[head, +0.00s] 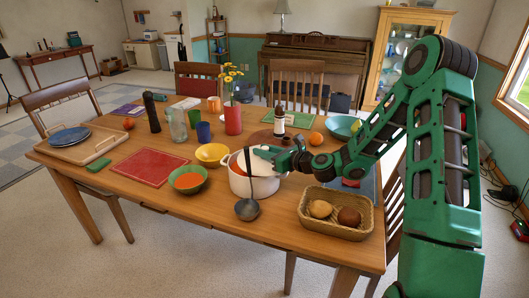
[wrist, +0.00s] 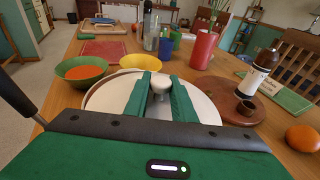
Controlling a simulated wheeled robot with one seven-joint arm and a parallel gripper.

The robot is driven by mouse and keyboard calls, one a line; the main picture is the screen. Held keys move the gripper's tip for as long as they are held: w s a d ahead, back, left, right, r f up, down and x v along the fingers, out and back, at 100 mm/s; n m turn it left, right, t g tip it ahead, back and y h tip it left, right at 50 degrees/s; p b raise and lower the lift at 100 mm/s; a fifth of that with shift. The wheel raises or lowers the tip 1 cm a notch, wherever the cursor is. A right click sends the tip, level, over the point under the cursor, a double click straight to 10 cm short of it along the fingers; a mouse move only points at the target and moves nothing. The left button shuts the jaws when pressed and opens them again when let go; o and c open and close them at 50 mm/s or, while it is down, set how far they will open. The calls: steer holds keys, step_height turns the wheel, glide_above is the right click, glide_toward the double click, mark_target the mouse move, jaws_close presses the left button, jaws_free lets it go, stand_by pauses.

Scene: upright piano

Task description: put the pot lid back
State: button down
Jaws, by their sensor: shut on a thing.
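The white pot (head: 252,184) stands near the front edge of the wooden table, with some orange content showing at its left side. The pale pot lid (wrist: 203,106) is at the pot's mouth, over its right part in the head view. My gripper (head: 277,158) is over the pot from the right. I cannot tell whether the lid touches the rim. A dark ladle (head: 248,207) leans at the pot's front.
A green bowl of orange soup (head: 188,179) and a yellow bowl (head: 212,154) stand left of the pot. A bread basket (head: 335,228) is to the right. A dark bottle (head: 279,122) on a round board and an orange (head: 316,138) stand behind.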

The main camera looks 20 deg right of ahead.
steer(key=shift+f, duration=0.2)
steer(key=c, duration=1.4)
jaws_free()
steer(key=shift+d, duration=0.1)
